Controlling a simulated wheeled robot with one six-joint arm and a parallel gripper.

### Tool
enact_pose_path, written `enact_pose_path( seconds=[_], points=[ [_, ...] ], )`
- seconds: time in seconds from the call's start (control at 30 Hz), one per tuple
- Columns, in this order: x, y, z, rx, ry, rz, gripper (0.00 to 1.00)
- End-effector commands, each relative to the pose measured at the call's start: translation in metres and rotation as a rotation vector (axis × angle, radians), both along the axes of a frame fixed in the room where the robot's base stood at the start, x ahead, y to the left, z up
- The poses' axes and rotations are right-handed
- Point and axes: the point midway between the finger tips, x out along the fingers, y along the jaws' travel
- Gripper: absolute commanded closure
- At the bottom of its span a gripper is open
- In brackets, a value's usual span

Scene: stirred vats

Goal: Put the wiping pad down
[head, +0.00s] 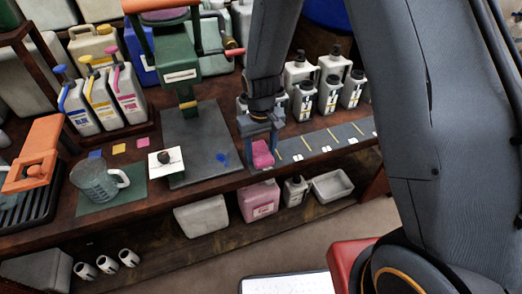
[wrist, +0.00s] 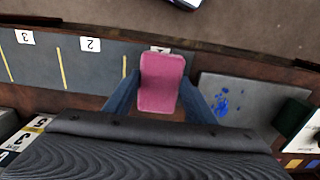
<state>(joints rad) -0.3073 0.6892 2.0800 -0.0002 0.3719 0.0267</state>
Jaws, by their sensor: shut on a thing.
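A pink wiping pad (head: 262,153) is held in my gripper (head: 261,146), near the front edge of the bench. In the wrist view the pad (wrist: 160,82) sits between the two blue fingers of my gripper (wrist: 160,97). The pad is at the left end of a dark strip (head: 318,142) with yellow lines and numbered labels. In the wrist view it partly covers one label at that end. Whether the pad touches the surface is unclear.
A grey plate (head: 200,135) with a blue smear (head: 222,158) lies left of the pad, under a green stand (head: 175,55). Several white bottles (head: 330,75) stand behind the strip. A clear jug (head: 95,182) stands on a green mat. The strip's numbered lanes look clear in front.

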Motion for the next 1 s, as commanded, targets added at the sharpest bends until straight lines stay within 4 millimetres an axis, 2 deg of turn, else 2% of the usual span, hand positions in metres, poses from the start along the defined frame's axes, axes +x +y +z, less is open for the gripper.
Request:
enact_pose_path(
  seconds=[0.13,0.17,0.27,0.67,0.87,1.0],
  points=[
    [0.0,0.0,-0.003,0.0,0.001,0.0,0.68],
    [0.0,0.0,-0.003,0.0,0.001,0.0,0.47],
    [0.0,0.0,-0.003,0.0,0.0,0.0,0.31],
    [0.0,0.0,0.004,0.0,-0.001,0.0,0.31],
    [0.001,0.0,0.03,0.001,-0.003,0.0,0.31],
    [0.001,0.0,0.056,0.001,-0.004,0.0,0.31]
  ],
)
